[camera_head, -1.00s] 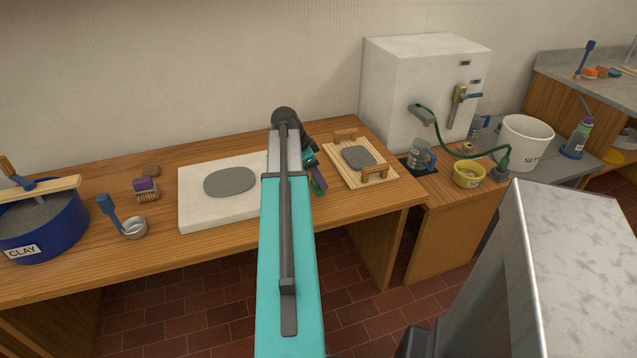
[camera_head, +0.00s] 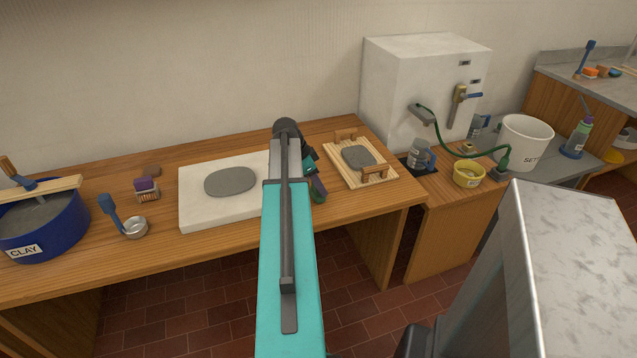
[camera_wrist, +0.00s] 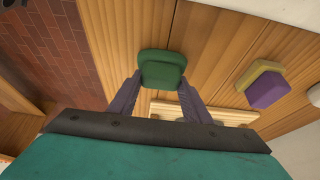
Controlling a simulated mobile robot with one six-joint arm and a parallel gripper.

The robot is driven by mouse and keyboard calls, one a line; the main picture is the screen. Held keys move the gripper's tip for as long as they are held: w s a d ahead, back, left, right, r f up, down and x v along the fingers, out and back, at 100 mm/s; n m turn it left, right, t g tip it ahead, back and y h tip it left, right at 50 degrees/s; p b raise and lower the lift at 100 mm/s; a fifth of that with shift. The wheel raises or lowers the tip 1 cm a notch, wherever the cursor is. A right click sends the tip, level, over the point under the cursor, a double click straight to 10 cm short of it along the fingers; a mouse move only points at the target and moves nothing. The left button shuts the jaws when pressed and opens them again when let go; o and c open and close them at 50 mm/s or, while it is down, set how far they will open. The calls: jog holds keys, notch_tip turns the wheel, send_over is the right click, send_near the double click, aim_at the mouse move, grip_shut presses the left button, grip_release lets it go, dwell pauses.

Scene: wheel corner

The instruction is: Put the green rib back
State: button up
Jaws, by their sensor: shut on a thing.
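The green rib (camera_wrist: 161,69) is a small rounded green piece between the two purple fingers of my gripper (camera_wrist: 159,88) in the wrist view. My gripper is shut on it, over the wooden table (camera_wrist: 125,30) near its front edge. In the head view my gripper (camera_head: 317,184) is partly hidden by my arm, to the right of the white slab and left of the slatted board. A bit of the rib (camera_head: 318,197) shows at its tip. I cannot tell how high it is above the table.
The slatted board (camera_head: 345,178) holds a grey clay slab. The white slab (camera_head: 205,212) bears another. A purple and yellow block (camera_wrist: 264,85) lies on the table in the wrist view.

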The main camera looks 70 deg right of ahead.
jog(key=shift+f, duration=0.1)
jog(key=o, duration=1)
jog(key=shift+c, duration=0.2)
jog(key=v, duration=1.2)
jog(key=shift+b, duration=0.45)
jog(key=shift+s, duration=0.1)
